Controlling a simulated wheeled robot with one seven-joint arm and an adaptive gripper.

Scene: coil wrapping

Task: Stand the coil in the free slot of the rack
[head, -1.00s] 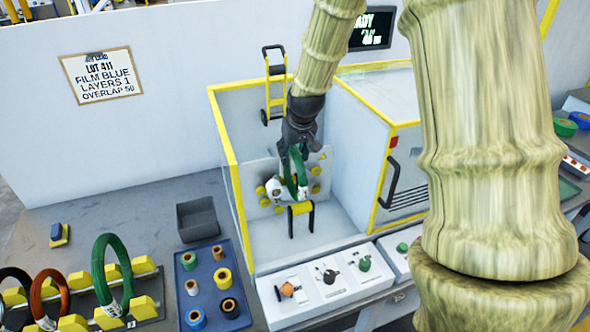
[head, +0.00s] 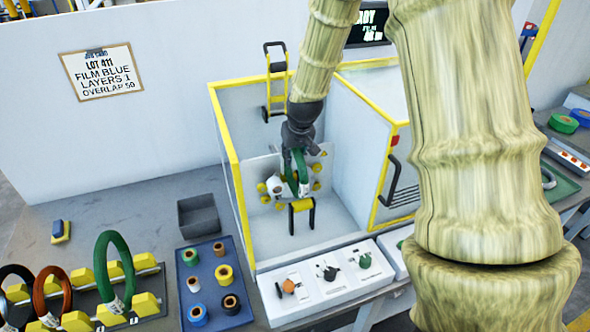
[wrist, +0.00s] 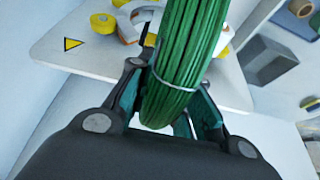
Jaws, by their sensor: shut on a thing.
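My gripper (head: 299,162) is inside the yellow-framed wrapping bay, shut on a green coil (head: 303,180). In the wrist view the green coil (wrist: 187,60) stands between the fingers, with a pale tie around its strands. The rack (head: 92,308) with yellow blocks is at the lower left. It holds a black coil (head: 6,300), an orange coil (head: 39,298) and another green coil (head: 103,270) standing upright.
The wrapping bay has a back plate with yellow rollers (head: 317,185) and a yellow-topped stand (head: 301,206) below the coil.

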